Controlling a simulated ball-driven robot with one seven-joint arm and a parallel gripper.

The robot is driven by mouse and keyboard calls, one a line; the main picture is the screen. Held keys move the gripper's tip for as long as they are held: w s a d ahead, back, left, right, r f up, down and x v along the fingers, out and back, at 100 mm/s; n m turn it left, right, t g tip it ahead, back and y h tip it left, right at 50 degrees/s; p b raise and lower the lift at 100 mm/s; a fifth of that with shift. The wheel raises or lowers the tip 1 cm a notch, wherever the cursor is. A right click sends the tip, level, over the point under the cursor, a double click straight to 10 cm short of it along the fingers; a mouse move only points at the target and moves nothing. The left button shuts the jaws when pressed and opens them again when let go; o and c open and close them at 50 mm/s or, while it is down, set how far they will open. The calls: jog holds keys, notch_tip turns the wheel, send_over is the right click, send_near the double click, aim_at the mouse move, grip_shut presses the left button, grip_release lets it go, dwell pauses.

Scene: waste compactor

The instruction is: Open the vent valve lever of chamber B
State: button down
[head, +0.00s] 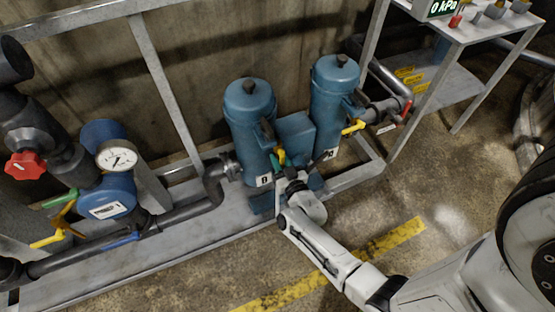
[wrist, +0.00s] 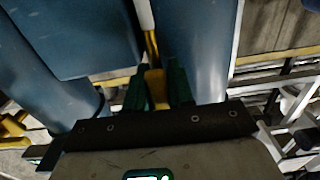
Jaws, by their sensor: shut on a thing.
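Two blue cylindrical chambers stand side by side on a grey metal frame. The left chamber (head: 247,115), with a small white label (head: 264,180) that I cannot read surely, has my gripper (head: 281,158) at its lower right side. In the wrist view, the green fingertips of my gripper (wrist: 160,88) are shut on a yellow lever (wrist: 155,84), in front of the blue bodies. The right chamber (head: 333,95) carries a label (head: 331,154) that looks like A.
Another yellow lever (head: 353,127) and a red handle (head: 407,108) sit at the right chamber. A pressure gauge (head: 117,157), red knob (head: 24,165) and pipes stand at left. A shelf (head: 470,25) with a 0 kPa display (head: 442,8) is at upper right.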

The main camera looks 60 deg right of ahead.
jog(key=shift+s, duration=0.1)
dwell(0.4)
jog(key=c, duration=1.1)
grip_release()
jog(key=shift+o, duration=0.2)
jog(key=v, duration=1)
jog(key=shift+s+a, duration=0.2)
jog(key=shift+s, duration=0.1)
